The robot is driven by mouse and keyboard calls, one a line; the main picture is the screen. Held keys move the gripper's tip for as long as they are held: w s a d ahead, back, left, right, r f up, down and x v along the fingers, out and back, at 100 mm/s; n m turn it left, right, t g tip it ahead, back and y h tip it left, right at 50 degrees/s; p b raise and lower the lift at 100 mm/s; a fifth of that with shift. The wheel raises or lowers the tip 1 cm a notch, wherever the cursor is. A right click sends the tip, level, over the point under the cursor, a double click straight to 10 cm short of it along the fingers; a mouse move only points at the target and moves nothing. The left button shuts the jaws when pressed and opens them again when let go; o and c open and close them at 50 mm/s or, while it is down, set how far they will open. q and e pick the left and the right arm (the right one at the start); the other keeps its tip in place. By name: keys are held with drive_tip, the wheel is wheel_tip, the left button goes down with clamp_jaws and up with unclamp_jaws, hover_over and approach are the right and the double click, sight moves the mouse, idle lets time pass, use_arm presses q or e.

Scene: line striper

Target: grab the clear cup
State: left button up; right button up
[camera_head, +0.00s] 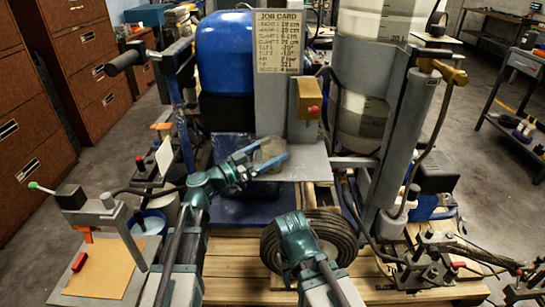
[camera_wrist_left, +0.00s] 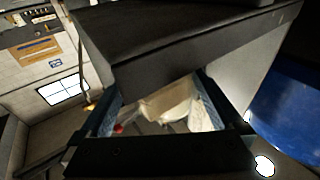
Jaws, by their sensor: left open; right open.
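The clear cup (camera_head: 269,150) is a small greyish see-through cup at the edge of a grey metal shelf (camera_head: 308,168) in the middle of the head view. My left gripper (camera_head: 273,153) is open, with a finger on either side of the cup. In the left wrist view a pale, translucent shape, likely the cup (camera_wrist_left: 170,102), shows between the fingers (camera_wrist_left: 160,112); a dark block hides its upper part. I cannot tell whether the fingers touch it. My right gripper (camera_head: 293,224) is low in front of the black wheel, open, its fingertips hard to make out.
A blue tank (camera_head: 225,55) stands behind the shelf, with a job card (camera_head: 279,42) and a yellow box with a red button (camera_head: 309,98) beside it. A tall grey cylinder (camera_head: 410,120) stands right.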

sight(282, 144)
use_arm(q)
drive_tip(key=x, duration=0.3)
drive_tip(key=shift+w+d+r, duration=0.1)
drive_tip(key=shift+w+d, duration=0.15)
drive_tip(key=shift+w, duration=0.05)
drive_tip(key=c, duration=1.1)
drive_tip(key=shift+p, duration=0.3)
